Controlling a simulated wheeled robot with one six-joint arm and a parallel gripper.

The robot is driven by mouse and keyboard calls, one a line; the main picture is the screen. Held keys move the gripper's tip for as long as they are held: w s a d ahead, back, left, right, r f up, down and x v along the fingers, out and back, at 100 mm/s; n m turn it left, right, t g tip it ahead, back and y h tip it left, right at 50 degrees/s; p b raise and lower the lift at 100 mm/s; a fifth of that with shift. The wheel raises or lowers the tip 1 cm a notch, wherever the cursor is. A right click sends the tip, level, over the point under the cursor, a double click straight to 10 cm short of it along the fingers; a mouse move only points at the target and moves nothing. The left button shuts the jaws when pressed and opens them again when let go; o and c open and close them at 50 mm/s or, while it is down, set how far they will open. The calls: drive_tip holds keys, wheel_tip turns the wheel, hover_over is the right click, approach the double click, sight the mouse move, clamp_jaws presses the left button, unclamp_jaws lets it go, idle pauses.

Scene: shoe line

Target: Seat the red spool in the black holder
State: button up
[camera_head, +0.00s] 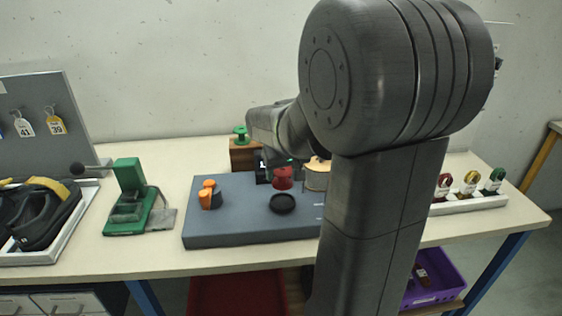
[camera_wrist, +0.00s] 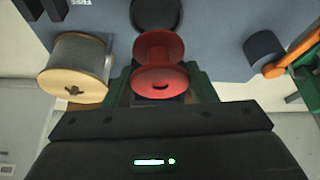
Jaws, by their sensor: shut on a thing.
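The red spool (camera_wrist: 158,55) is between the jaws of my gripper (camera_wrist: 160,88) in the wrist view, with its flanged end facing the camera. My gripper is shut on it. In the head view the red spool (camera_head: 283,178) is above the grey-blue board, behind the round black holder (camera_head: 283,203). The black holder also shows in the wrist view (camera_wrist: 156,13), just beyond the spool and partly cut off by the frame edge. The holder looks empty in the head view. My arm hides part of the gripper there.
A wooden spool of grey wire (camera_wrist: 78,68) stands beside the red spool. An orange-handled item (camera_head: 209,194) is on the board (camera_head: 240,232). A green spool (camera_head: 240,133) sits on a wooden block behind. A green press (camera_head: 130,195) stands left of the board.

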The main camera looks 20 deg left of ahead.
sight(284, 187)
drive_tip(key=shift+w+f+b, duration=0.15)
drive_tip(key=shift+f+b, duration=2)
drive_tip(key=shift+f, duration=0.7)
drive_tip(key=shift+f+b, duration=0.4)
drive_tip(key=shift+f, duration=0.2)
drive_tip(key=o, duration=0.7)
drive_tip(key=shift+r, duration=0.1)
drive_tip(key=shift+p+v, duration=3.7)
drive_tip(key=shift+v, duration=1.75)
drive_tip(key=b+x, duration=0.6)
drive_tip(key=x, duration=0.3)
drive_tip(key=shift+d+r, duration=0.1)
drive_tip(key=shift+r, duration=0.05)
